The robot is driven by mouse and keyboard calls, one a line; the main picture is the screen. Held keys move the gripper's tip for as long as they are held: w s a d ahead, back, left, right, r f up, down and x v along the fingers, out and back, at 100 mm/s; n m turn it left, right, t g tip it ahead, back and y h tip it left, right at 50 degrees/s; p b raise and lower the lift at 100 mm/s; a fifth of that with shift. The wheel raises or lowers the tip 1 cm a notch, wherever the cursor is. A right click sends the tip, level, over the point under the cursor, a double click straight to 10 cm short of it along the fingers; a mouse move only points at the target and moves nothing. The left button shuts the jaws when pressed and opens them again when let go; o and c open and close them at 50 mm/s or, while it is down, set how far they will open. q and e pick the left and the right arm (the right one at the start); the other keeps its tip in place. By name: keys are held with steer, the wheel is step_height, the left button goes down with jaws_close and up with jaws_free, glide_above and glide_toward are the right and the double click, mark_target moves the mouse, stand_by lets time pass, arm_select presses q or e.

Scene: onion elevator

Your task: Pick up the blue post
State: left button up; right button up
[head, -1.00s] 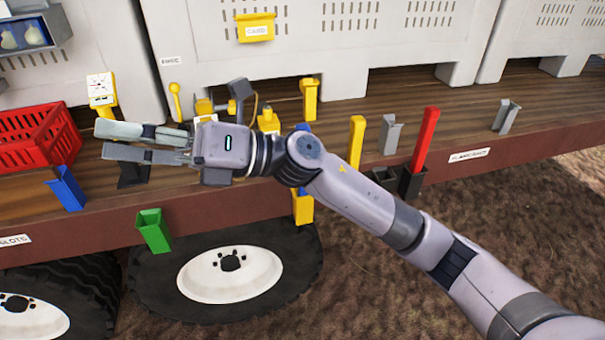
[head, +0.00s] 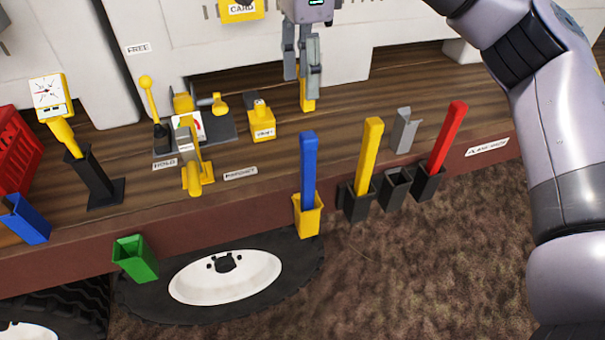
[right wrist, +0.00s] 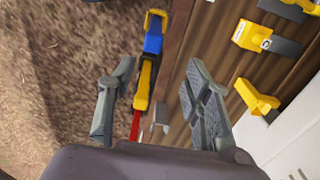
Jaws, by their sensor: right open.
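The blue post (head: 308,168) stands upright in a yellow socket (head: 309,222) on the deck's front edge. My right gripper (head: 301,88) is open and empty, fingers pointing down, and appears behind and above the blue post in the head view. In the right wrist view the blue post (right wrist: 153,44) lies beyond the open fingers (right wrist: 160,72), apart from them. There a yellow post (right wrist: 144,84) and the red post (right wrist: 135,124) also show between the fingers. My left gripper is not in view.
A yellow post (head: 370,150) and a red post (head: 448,135) stand in dark sockets to the right, with an empty dark socket (head: 396,187) between them. A yellow lever (head: 193,170) and a black stand (head: 97,185) are to the left. A green socket (head: 135,258) hangs on the edge.

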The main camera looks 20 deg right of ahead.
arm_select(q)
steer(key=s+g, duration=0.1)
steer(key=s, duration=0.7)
arm_select(e)
glide_above(307, 136)
steer(key=f, duration=0.5)
steer(key=shift+s+a, duration=0.1)
steer(key=shift+s, duration=0.2)
steer(key=f, duration=0.1)
steer(key=w+f+p, duration=0.1)
steer(key=f, duration=0.1)
steer(key=shift+f, duration=0.25)
step_height(307, 136, down, 2)
steer(key=shift+s+f+p, duration=0.1)
steer(key=shift+p, duration=0.3)
steer(key=shift+f+p, duration=0.25)
steer(key=shift+p, duration=0.1)
steer(key=f+p, duration=0.1)
steer(key=f, duration=0.1)
steer(key=f+p, duration=0.1)
steer(key=shift+d+f, duration=0.35)
steer(key=shift+f, duration=0.45)
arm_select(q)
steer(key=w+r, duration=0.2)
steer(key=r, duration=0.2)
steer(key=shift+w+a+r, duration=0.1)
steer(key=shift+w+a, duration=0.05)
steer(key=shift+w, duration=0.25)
